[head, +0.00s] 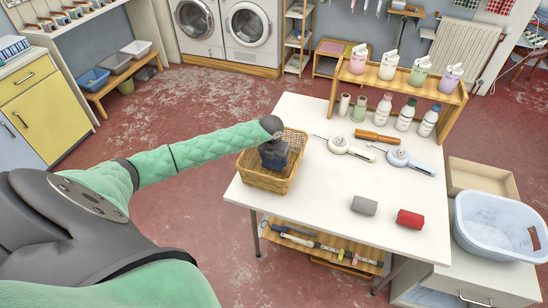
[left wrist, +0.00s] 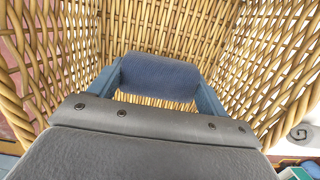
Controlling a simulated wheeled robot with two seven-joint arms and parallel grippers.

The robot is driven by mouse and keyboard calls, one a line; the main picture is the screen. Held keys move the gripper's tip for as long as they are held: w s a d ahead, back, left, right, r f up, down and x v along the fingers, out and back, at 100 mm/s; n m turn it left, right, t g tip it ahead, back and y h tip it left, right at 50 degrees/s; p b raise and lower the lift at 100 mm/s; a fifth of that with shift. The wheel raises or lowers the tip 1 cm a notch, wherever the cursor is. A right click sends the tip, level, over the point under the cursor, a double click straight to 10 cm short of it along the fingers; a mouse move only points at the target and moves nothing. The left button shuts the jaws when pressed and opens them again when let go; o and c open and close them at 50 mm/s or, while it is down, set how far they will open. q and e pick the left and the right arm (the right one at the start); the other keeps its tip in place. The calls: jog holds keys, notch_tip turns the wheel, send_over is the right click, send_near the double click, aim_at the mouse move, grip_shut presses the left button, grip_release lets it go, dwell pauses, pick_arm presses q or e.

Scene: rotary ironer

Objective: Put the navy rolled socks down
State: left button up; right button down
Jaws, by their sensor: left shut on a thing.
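The navy rolled socks (left wrist: 160,78) are between the two fingers of my left gripper (left wrist: 160,85), which is shut on them. In the left wrist view they are inside the woven basket (left wrist: 165,25), with wicker walls around them and the weave showing beyond. I cannot tell whether they touch the bottom. In the head view my left gripper (head: 273,160) points down into the basket (head: 265,180) at the left edge of the white table (head: 320,205); the gripper mostly hides the socks there. My right gripper is not in view.
A grey roll (head: 364,205) and a red roll (head: 410,219) lie on the table's front right. Bottles (head: 405,115) stand by a wooden rack at the back.

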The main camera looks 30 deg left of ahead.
pick_arm(q)
jog(key=shift+f, duration=0.15)
jog(key=o, duration=1)
jog(key=shift+c, duration=0.2)
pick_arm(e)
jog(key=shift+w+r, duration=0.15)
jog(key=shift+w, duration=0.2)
pick_arm(q)
jog(key=shift+r, duration=0.25)
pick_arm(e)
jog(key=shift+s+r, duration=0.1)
pick_arm(q)
jog(key=shift+r, duration=0.15)
jog(key=r+b, duration=0.2)
jog(key=r, duration=0.1)
jog(key=shift+s+r, duration=0.3)
jog(key=shift+s, duration=0.05)
notch_tip(320, 180, up, 8)
jog(key=s+b, duration=0.1)
jog(key=b, duration=0.2)
jog(key=shift+d+b, duration=0.15)
jog(key=shift+b, duration=0.15)
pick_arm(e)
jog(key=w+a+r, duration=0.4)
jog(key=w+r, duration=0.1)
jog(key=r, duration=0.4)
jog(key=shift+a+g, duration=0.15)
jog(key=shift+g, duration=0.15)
